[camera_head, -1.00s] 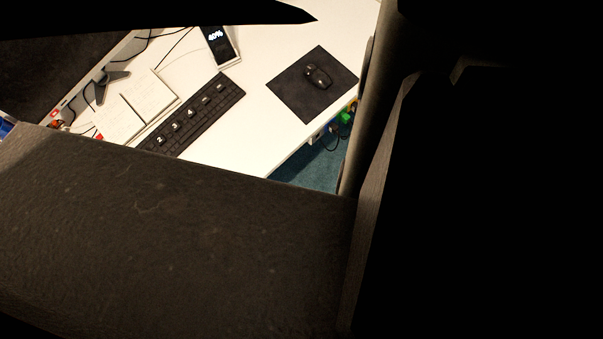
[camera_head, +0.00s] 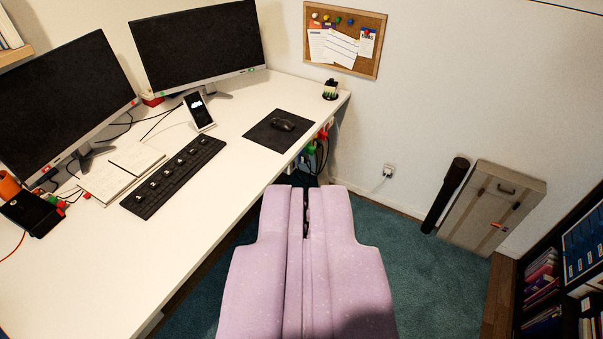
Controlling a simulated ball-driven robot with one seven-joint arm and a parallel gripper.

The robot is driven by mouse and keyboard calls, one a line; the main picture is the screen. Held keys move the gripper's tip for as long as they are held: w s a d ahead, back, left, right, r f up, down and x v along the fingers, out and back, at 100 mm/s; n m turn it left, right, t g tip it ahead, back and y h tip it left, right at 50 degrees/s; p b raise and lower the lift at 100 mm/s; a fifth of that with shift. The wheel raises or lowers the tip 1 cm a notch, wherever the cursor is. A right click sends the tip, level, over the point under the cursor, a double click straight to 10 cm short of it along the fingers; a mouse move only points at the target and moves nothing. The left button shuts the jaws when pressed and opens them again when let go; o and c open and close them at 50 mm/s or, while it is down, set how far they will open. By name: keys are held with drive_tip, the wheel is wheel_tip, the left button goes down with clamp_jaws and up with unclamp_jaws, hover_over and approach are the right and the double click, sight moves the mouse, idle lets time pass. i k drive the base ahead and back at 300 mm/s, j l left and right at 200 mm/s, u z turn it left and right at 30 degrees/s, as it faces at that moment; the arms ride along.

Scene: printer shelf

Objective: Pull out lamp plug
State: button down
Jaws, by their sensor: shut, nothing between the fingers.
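My gripper (camera_head: 306,192) is the pale purple form at the bottom centre. Its two fingers are together, with nothing held between them. A power strip with coloured plugs (camera_head: 322,137) hangs at the desk's right end, beyond and just right of the fingertips. Green, red and white parts and dark cables show there. A white wall socket (camera_head: 389,170) with a dark plug or cord in it is low on the wall, right of the fingertips. I cannot tell which plug is the lamp's. My gripper appears apart from both places.
The white desk (camera_head: 215,200) fills the left, with monitors (camera_head: 200,42), a keyboard (camera_head: 172,178) and a mouse mat (camera_head: 270,141). A black tube (camera_head: 446,195) and a grey case (camera_head: 490,208) lean on the right wall. A bookshelf (camera_head: 560,265) stands at right. Teal carpet (camera_head: 430,285) is open between.

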sight(304, 157)
drive_tip(key=i+z, duration=0.15)
drive_tip(key=i, duration=0.4)
drive_tip(key=i+z, duration=0.2)
drive_tip(key=i, duration=0.35)
drive_tip(key=i+j+z, duration=0.15)
drive_tip(key=i, duration=0.4)
drive_tip(key=i+j+z, duration=0.2)
drive_tip(key=i, duration=0.35)
drive_tip(key=i+j+z, duration=0.15)
drive_tip(key=i, duration=0.35)
drive_tip(key=j, duration=0.1)
